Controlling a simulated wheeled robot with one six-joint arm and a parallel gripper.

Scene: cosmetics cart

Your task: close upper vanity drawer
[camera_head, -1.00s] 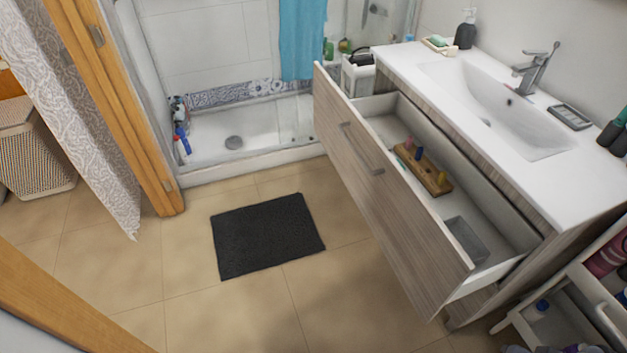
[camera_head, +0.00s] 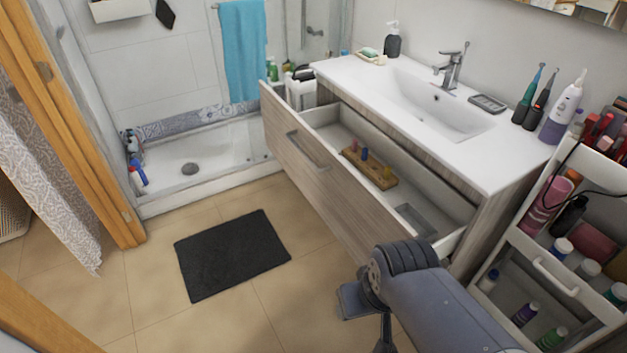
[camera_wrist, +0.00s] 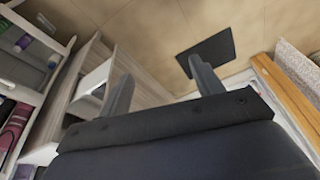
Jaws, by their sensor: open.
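The upper vanity drawer (camera_head: 330,190) is pulled out beneath the white sink top (camera_head: 420,110). Inside lie a wooden holder with small colored pegs (camera_head: 369,167) and a grey tray (camera_head: 413,219). My gripper shows in the wrist view (camera_wrist: 162,85) with its two fingers apart and nothing between them. In the head view my arm comes in from the lower right, in front of the drawer's near end. Part of the vanity shows left of the fingers in the wrist view.
A cosmetics cart (camera_head: 535,262) with bottles stands right of the vanity, close to my arm. A dark mat (camera_head: 232,255) lies on the open tiled floor. A wooden door frame (camera_head: 95,150) and curtain (camera_head: 50,185) are at left.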

